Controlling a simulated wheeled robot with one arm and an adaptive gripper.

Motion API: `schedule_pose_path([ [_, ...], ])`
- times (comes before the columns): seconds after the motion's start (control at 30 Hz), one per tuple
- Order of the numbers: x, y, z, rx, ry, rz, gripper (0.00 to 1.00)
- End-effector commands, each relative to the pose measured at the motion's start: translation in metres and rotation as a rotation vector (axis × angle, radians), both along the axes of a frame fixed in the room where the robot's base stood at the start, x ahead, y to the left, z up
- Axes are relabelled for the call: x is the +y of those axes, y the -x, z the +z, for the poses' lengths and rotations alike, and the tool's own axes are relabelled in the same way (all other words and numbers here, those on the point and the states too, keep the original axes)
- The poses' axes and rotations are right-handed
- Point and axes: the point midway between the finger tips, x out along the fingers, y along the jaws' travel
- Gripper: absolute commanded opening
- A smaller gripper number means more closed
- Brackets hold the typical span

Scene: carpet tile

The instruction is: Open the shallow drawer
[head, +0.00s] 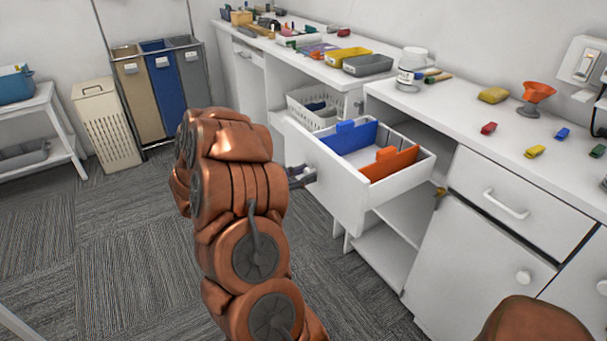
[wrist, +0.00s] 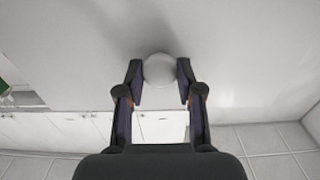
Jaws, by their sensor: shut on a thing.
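The shallow drawer (head: 337,182) stands pulled well out of the white counter in the head view. A blue divider (head: 350,137) and an orange divider (head: 390,163) show inside it. My gripper (head: 303,177) is at the drawer's front, mostly hidden behind my arm in the head view. In the wrist view, my gripper (wrist: 160,75) has its two fingers on either side of a round white knob (wrist: 159,71) and is shut on it. The white drawer front (wrist: 235,60) fills the upper part of the wrist view.
Below the drawer is an open shelf space (head: 385,255). A closed drawer with a bar handle (head: 507,203) is to the right. The countertop holds a white jar (head: 411,66), a yellow tray (head: 347,56) and small clips. Bins (head: 162,85) stand at the back left. Carpet is clear at left.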

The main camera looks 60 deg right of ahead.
Motion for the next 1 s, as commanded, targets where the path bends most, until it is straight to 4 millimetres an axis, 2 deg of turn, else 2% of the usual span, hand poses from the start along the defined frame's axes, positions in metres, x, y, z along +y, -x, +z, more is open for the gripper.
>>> schedule_pose_path([
  [0.1,0.001,-0.002,0.001,0.001,0.002,0.004,0.0],
  [0.13,0.001,-0.002,0.001,0.001,0.002,0.004,0.37],
  [0.37,0.001,-0.001,0.001,0.001,0.001,0.002,0.61],
  [0.73,0.002,-0.002,0.0,0.0,0.0,0.002,0.61],
  [1.0,0.024,-0.015,0.0,-0.002,-0.003,0.004,0.61],
])
